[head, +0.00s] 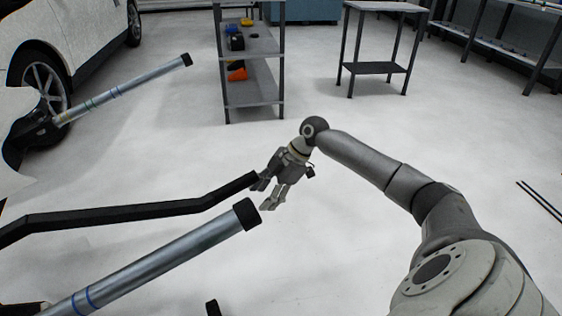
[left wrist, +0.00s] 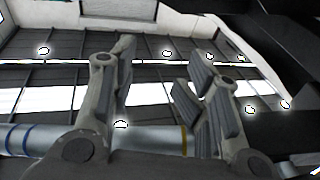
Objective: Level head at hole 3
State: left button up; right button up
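My right gripper (head: 268,194) hangs near the middle of the head view with its fingers apart. One finger is close to the end of a black bent bar (head: 130,211); I cannot tell whether they touch. My left gripper is not clearly visible in the head view. In the left wrist view my left gripper (left wrist: 165,95) has its two fingers wide apart, with nothing seen clamped between the tips. A metallic tube with blue rings (left wrist: 150,140) crosses low behind the fingers. I cannot make out any marked head or hole 3.
In the head view, a large metallic tube with a black cap (head: 165,258) slants across the lower left. A similar tube (head: 125,90) rises beside a white car (head: 65,35). A shelf (head: 252,92) and a small table (head: 385,10) stand behind. The floor on the right is mostly clear.

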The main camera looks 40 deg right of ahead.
pick_arm(q)
jog(key=shift+s+a+f+g+y+p, duration=1.5)
jog(key=shift+s+f+g, duration=1.2)
jog(key=shift+f+g, duration=1.75)
jog(key=shift+s+a+f+g+y+p, duration=0.4)
jog(key=shift+s+a+f+g+p, duration=1)
jog(key=shift+s, duration=1.8)
jog(key=shift+s+a+f+g+y+p, duration=0.4)
jog(key=shift+s+a+f+g+p, duration=0.6)
jog(key=shift+s+f+g, duration=1.5)
jog(key=shift+d+f+n+t+p, duration=0.2)
jog(key=shift+f+p, duration=0.3)
jog(key=shift+f, duration=0.45)
jog(key=shift+d+f+n+t+p, duration=0.15)
jog(key=shift+f+p, duration=0.3)
jog(key=shift+f, duration=0.45)
pick_arm(e)
jog(key=a+r+v, duration=0.1)
jog(key=a+v, duration=0.1)
jog(key=v, duration=0.9)
jog(key=shift+r, duration=0.3)
